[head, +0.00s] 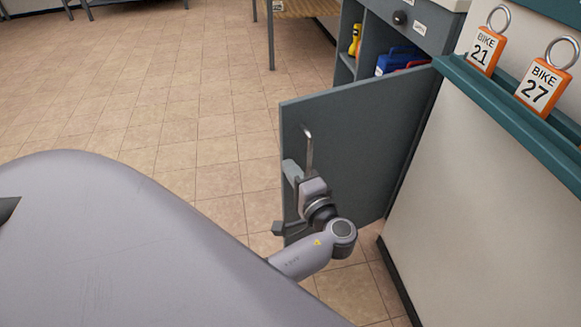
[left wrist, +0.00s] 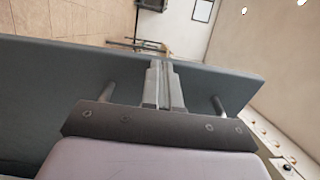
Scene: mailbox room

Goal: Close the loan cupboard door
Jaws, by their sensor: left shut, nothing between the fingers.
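The loan cupboard door (head: 360,140) is a dark grey panel standing wide open, swung out from the grey cupboard (head: 432,40). A metal bar handle (head: 308,150) is on the face towards me. My left gripper (head: 293,172) is at the free-edge side of the door, by the handle. In the left wrist view its fingers (left wrist: 165,85) are shut and empty, lying across the door panel (left wrist: 60,95) between the two visible handle parts (left wrist: 218,105). I cannot tell whether they touch the door. The right gripper is out of view.
The cupboard's open shelves hold a yellow item (head: 355,38) and a blue case (head: 398,60). A white counter front (head: 480,190) with a teal ledge (head: 500,95) and orange bike tags (head: 541,86) stands at the right. Tiled floor (head: 180,100) left of the door is clear.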

